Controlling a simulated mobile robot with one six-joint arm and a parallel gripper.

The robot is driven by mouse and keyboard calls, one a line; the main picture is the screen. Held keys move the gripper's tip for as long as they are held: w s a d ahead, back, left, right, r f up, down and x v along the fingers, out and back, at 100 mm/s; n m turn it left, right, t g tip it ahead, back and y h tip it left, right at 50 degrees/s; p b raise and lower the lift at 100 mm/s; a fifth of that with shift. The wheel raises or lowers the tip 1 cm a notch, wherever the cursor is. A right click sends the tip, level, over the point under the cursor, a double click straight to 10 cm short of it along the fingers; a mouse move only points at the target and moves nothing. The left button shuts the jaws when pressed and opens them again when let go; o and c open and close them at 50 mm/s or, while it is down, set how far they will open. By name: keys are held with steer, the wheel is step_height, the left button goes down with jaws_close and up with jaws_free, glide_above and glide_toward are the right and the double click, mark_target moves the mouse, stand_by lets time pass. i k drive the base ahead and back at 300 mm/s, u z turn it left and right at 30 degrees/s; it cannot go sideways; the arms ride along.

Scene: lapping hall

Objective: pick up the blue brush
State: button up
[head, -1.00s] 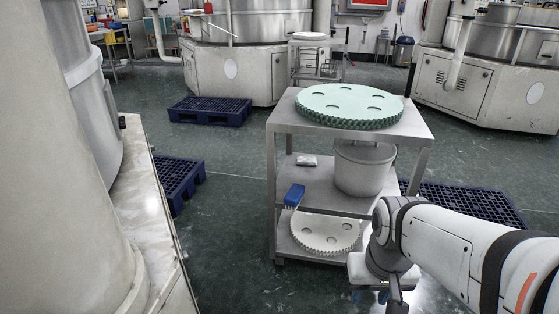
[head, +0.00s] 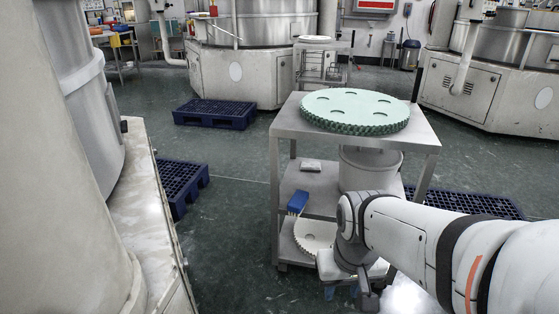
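The blue brush (head: 298,201) lies at the front left of the middle shelf of a grey metal cart (head: 283,165), with pale bristles showing below its blue back at the shelf's front edge. My gripper (head: 345,293) is low in the picture, below my wrist, to the right of the brush and apart from it in the picture. Only small blue parts and a dark piece of it show at its end, so its opening is unclear. My arm hides part of the cart's lower right.
A green toothed disc (head: 355,108) lies on the cart's top. A grey pot (head: 365,172) and a small pale block (head: 311,165) are on the middle shelf; a white toothed disc (head: 312,236) is below. A pale machine ledge (head: 148,215) stands left, with open floor between.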

mark_target(296, 204)
steer(key=i, duration=0.85)
